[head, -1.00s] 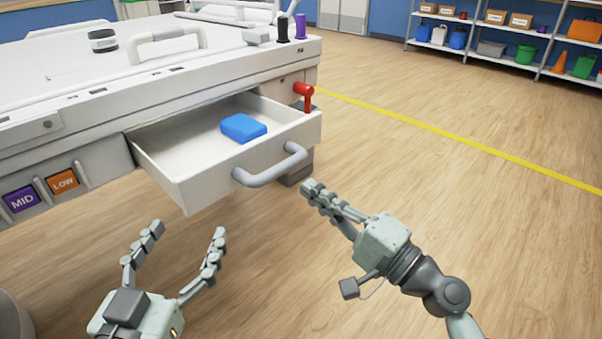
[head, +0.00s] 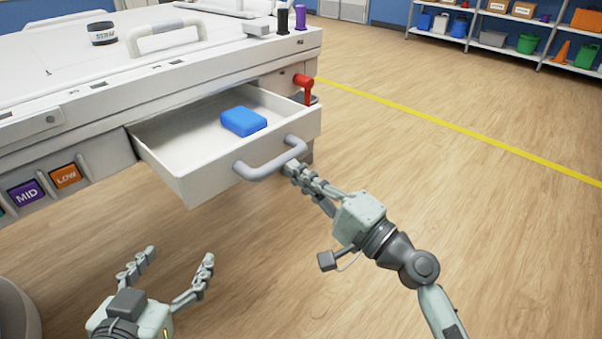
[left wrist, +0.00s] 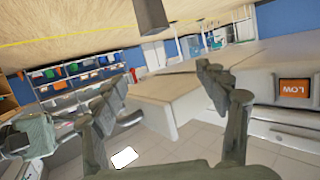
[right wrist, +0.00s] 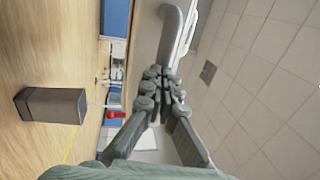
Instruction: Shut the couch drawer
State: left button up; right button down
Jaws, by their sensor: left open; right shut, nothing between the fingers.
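The couch drawer (head: 205,185) is pulled out of the white couch in the head view. A blue block (head: 243,121) lies inside it. Its grey handle (head: 262,170) curves out from the front panel, and it also shows at the top of the right wrist view (right wrist: 174,35). My right gripper (head: 291,168) is shut and empty, its fingertips close to the handle's right end; I cannot tell if they touch. My left gripper (head: 178,257) is open and empty, below and in front of the drawer.
A red lever (head: 304,86) stands at the couch corner right of the drawer. Purple MID (head: 27,194) and orange LOW (head: 66,175) labels are on the couch side. Shelves (head: 490,45) stand far back. The floor at right is clear.

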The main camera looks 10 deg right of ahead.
send_near(230, 141)
notch_tip(230, 141, up, 4)
jog(key=shift+s+d+r, duration=0.15)
jog(key=shift+d, duration=0.05)
jog(key=x, duration=0.3)
jog(key=f+x, duration=0.1)
jog(key=x, duration=0.1)
jog(key=shift+w+a+b, duration=0.3)
jog(key=shift+b, duration=0.05)
jog(key=x, duration=0.2)
jog(key=b+x, duration=0.1)
jog(key=x, duration=0.1)
jog(key=shift+w+f, duration=0.15)
jog(key=shift+f, duration=0.3)
jog(key=shift+w+a, duration=0.15)
jog(key=shift+a, duration=0.05)
pick_arm(q)
jog(key=d+r+t+h, duration=0.2)
jog(key=d+r+t, duration=0.2)
jog(key=r, duration=0.4)
jog(key=shift+r+h, duration=0.15)
jog(key=shift+h, duration=0.25)
pick_arm(e)
jog(key=shift+r, duration=0.1)
pick_arm(q)
jog(key=shift+d, duration=0.1)
